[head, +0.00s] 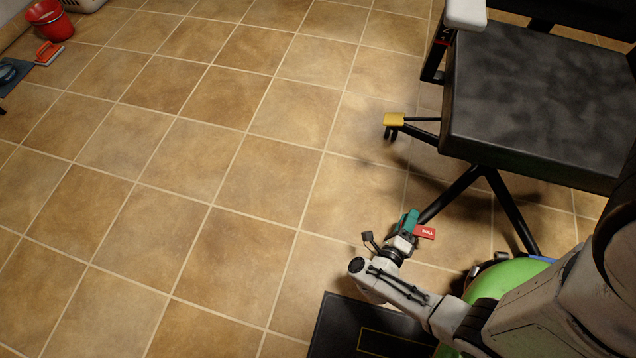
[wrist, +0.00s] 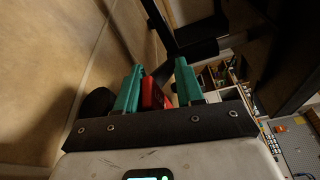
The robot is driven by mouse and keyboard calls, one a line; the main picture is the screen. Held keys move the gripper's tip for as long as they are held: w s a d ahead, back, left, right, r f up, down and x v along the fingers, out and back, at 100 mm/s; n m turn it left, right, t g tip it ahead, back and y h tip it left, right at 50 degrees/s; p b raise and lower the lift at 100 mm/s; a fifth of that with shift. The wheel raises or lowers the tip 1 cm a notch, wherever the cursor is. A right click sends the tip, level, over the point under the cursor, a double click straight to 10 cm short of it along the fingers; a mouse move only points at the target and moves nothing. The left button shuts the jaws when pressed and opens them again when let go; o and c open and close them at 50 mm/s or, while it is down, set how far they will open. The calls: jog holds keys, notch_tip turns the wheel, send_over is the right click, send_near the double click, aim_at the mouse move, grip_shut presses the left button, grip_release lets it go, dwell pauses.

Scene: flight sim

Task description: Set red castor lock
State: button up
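The red castor lock (head: 426,232) is a small red tab with white lettering, low at the end of a chair leg in the head view. My gripper (head: 410,219), with teal fingers, is right at it and partly covers it. In the wrist view, my gripper (wrist: 160,78) has its fingers apart, with the red lock (wrist: 154,93) between and below them. The red lies close to the left finger, with a dark gap towards the right one. The castor under the lock is mostly hidden.
The black office chair (head: 535,105) stands at the right, its seat overhanging the legs. A yellow castor lock (head: 394,119) is on a farther leg. A dark mat (head: 340,325) lies at the bottom. A red bucket (head: 50,22) stands far left. The tiled floor (head: 190,170) is clear.

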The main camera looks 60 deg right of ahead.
jog(key=a+r+p, duration=0.1)
jog(key=a, duration=1)
jog(key=w+a+r+n+t+y+p, duration=0.2)
jog(key=w+r+n+t+y+p, duration=0.2)
jog(key=w, duration=0.6)
jog(key=w+a+r+n+t+y+p, duration=0.1)
jog(key=w+r+n+t+y+p, duration=0.3)
jog(key=w+r, duration=0.6)
jog(key=shift+w+a+r+n+t+p, duration=0.35)
jog(key=shift+w+n+t+p, duration=0.3)
jog(key=shift+n+t+p, duration=1.05)
jog(key=shift+f+m, duration=0.1)
jog(key=shift+m, duration=0.2)
jog(key=s+d+f+m+g+h+b, duration=0.2)
jog(key=s+f+m+g+h+b, duration=0.2)
jog(key=s+f+g+b, duration=0.5)
jog(key=s+d+f+m+g+h+b, duration=0.2)
jog(key=s+f+m+h+b, duration=0.4)
jog(key=s, duration=0.7)
jog(key=d+f+n+y+p, duration=0.1)
jog(key=d+p, duration=0.1)
jog(key=d, duration=0.8)
jog(key=shift+w+d+y, duration=0.3)
jog(key=shift+w+d, duration=0.1)
